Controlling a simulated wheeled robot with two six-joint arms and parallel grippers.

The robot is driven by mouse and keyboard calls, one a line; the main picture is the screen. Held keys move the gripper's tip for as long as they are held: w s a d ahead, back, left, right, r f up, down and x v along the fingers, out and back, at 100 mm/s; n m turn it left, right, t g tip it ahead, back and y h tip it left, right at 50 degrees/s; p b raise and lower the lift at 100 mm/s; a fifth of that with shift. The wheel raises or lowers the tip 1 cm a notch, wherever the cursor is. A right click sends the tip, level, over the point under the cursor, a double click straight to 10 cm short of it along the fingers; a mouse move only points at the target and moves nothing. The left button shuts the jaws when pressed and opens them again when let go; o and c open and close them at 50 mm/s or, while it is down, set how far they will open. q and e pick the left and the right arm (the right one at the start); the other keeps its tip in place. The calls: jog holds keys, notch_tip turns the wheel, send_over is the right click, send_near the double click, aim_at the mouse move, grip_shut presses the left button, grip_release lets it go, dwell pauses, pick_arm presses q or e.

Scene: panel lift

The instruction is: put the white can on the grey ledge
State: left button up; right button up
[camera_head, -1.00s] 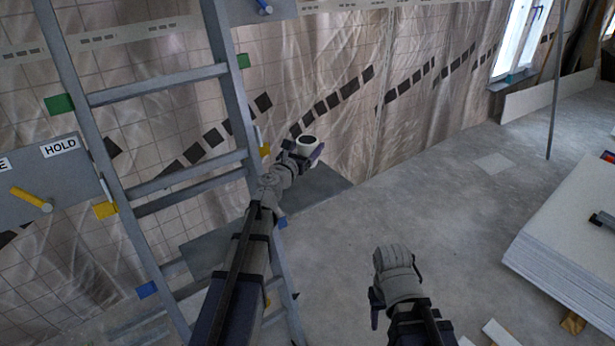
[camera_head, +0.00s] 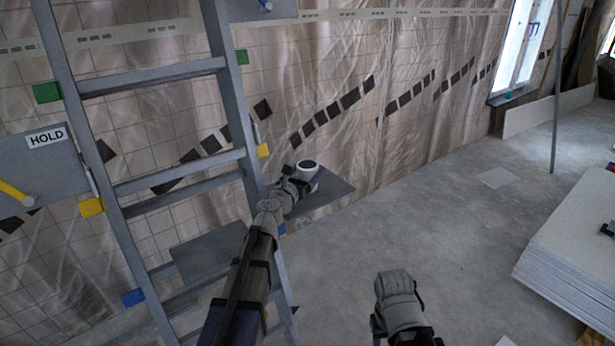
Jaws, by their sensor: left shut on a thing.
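The white can (camera_head: 307,173) is upright, with a dark top, in the jaws of my left gripper (camera_head: 305,178). This gripper is shut on it. The grey ledge (camera_head: 332,190) shows as a flat plate along the tiled wall, right of the ladder. More of the grey plate (camera_head: 210,252) shows left of my arm, behind the ladder. The can overlaps the ledge's back edge in the picture; I cannot tell whether it touches. My arm and gripper hide the ledge's middle. My right arm is low at the bottom; its jaws (camera_head: 377,325) are mostly hidden.
A grey ladder (camera_head: 165,185) stands close left of my left arm, with coloured tabs on it. A grey panel marked HOLD (camera_head: 45,165) has a yellow handle. A stack of white boards (camera_head: 575,245) lies at the right. The floor between is clear.

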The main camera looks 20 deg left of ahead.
pick_arm(q)
jog(key=shift+r, duration=0.1)
jog(key=shift+f, duration=0.2)
jog(key=o, duration=1.4)
jog(key=shift+r, duration=0.15)
jog(key=shift+r, duration=0.15)
jog(key=s, duration=0.4)
jog(key=s+a, duration=0.1)
jog(key=s, duration=0.3)
jog(key=s+a, duration=0.1)
jog(key=s, duration=0.3)
